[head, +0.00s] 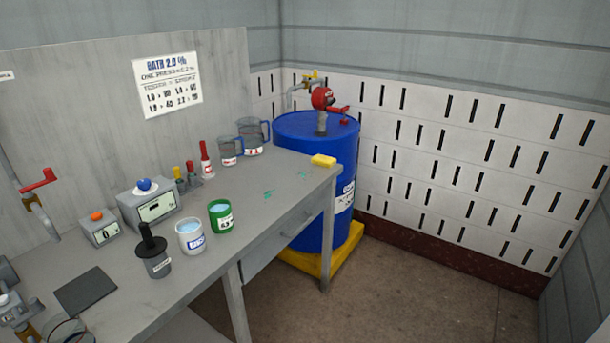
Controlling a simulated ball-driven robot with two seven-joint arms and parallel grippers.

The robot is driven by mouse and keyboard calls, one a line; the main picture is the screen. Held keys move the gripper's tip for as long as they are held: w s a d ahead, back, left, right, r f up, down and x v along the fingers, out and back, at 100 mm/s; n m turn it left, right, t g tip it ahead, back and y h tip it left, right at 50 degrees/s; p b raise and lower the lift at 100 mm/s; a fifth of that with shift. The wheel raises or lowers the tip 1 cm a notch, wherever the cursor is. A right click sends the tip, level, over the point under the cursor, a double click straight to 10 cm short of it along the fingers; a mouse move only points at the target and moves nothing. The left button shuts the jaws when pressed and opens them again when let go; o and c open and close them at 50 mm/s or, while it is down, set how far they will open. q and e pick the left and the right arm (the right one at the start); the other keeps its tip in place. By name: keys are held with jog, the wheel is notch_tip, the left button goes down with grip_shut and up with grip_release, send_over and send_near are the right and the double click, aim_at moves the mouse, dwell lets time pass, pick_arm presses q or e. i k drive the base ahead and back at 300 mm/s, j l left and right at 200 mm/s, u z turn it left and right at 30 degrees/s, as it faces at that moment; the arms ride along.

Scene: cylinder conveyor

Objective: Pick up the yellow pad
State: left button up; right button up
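The yellow pad (323,161) is a small block lying flat near the far right corner of the grey workbench (255,200). Nothing covers it and nothing touches it from above. Neither of my grippers shows in the head view.
A blue drum (342,200) with a red pump (322,98) stands behind the bench corner. Floor at right is clear.

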aim_at(326, 161)
jog(key=i+l+u, duration=0.15)
jog(key=i+l, duration=0.2)
jog(key=i+l+u, duration=0.1)
jog(key=i+l, duration=0.2)
jog(key=l, duration=0.15)
jog(key=i+l+u, duration=0.15)
jog(key=i+l, duration=0.15)
jog(key=l, duration=0.15)
